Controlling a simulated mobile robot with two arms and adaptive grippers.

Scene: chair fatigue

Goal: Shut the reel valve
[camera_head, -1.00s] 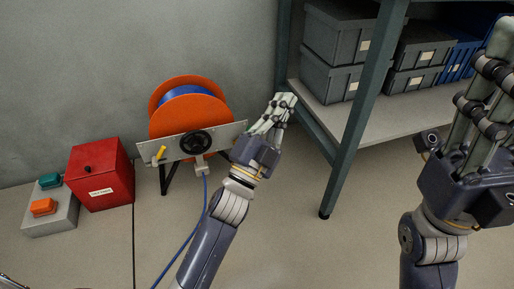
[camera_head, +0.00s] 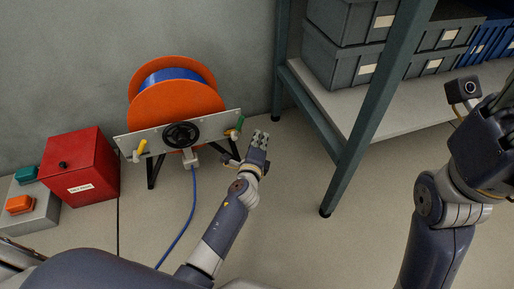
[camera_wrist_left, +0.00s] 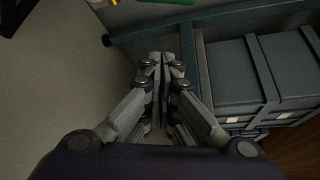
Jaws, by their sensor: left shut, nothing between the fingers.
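The orange hose reel (camera_head: 160,105) with blue hose stands on the floor against the wall. Its metal plate (camera_head: 208,128) carries a black handwheel (camera_head: 181,135), a yellow lever (camera_head: 139,150) at the left end and a green-handled lever (camera_head: 235,131) at the right end. I cannot tell which of these is the reel valve. My left gripper (camera_head: 261,136) is shut and empty, just right of the green-handled lever and apart from it. In the left wrist view its fingers (camera_wrist_left: 162,62) are together. My right gripper (camera_head: 497,108) is partly cut off at the right edge.
A red box (camera_head: 82,170) and a grey control box (camera_head: 40,212) with green and orange buttons stand left of the reel. A shelf rack (camera_head: 362,120) with grey bins stands right. A blue hose (camera_head: 190,215) runs across the floor.

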